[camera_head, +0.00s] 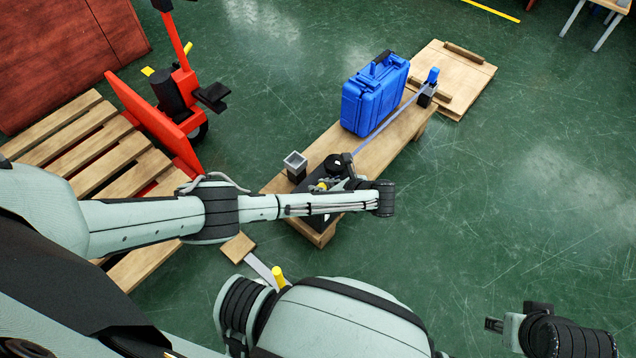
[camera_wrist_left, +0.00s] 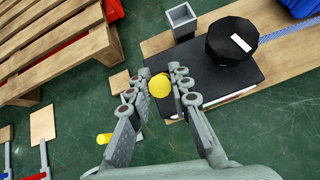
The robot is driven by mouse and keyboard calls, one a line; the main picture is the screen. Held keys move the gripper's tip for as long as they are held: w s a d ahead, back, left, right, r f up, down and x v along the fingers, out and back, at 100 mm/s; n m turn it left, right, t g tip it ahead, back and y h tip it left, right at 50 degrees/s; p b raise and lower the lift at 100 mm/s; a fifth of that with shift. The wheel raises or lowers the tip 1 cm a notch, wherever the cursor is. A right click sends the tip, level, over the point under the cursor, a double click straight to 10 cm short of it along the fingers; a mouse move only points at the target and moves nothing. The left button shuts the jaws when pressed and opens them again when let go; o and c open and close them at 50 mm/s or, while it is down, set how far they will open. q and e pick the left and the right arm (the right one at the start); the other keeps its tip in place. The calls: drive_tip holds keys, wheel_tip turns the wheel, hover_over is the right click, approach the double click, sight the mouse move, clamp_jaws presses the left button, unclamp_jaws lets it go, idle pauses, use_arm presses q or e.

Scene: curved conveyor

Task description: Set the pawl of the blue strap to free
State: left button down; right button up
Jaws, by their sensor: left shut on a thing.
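The blue strap (camera_head: 385,126) runs along the wooden bench to a black winding drum (camera_wrist_left: 232,42) with a white mark. The drum stands on a black plate (camera_wrist_left: 200,85) at the bench's near end. A round yellow knob (camera_wrist_left: 159,85) sits by the plate's edge. In the left wrist view the fingertips of my left gripper (camera_wrist_left: 160,83) are on either side of the knob, closed on it. In the head view this gripper is mostly hidden by my wrist. My right gripper (camera_head: 494,324) is at the lower right, away from the bench; its jaws are unclear.
A blue case (camera_head: 374,96) stands on the bench (camera_head: 400,136). A small square grey cup (camera_head: 295,163) stands left of the drum. A wooden pallet (camera_head: 60,150) and a red pallet truck (camera_head: 160,133) are at the left. The green floor on the right is clear.

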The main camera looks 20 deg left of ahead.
use_arm(q)
drive_tip(key=shift+s+d+f, duration=0.1)
drive_tip(key=shift+d, duration=0.05)
use_arm(e)
drive_tip(key=shift+r, duration=0.35)
use_arm(q)
drive_tip(key=c, duration=1.4)
unclamp_jaws()
drive_tip(key=shift+o, duration=0.2)
drive_tip(key=shift+d, duration=0.15)
drive_tip(key=v, duration=1.1)
drive_tip(key=shift+s+d, duration=0.2)
drive_tip(key=shift+d, duration=0.1)
use_arm(e)
drive_tip(key=shift+s+f, duration=0.1)
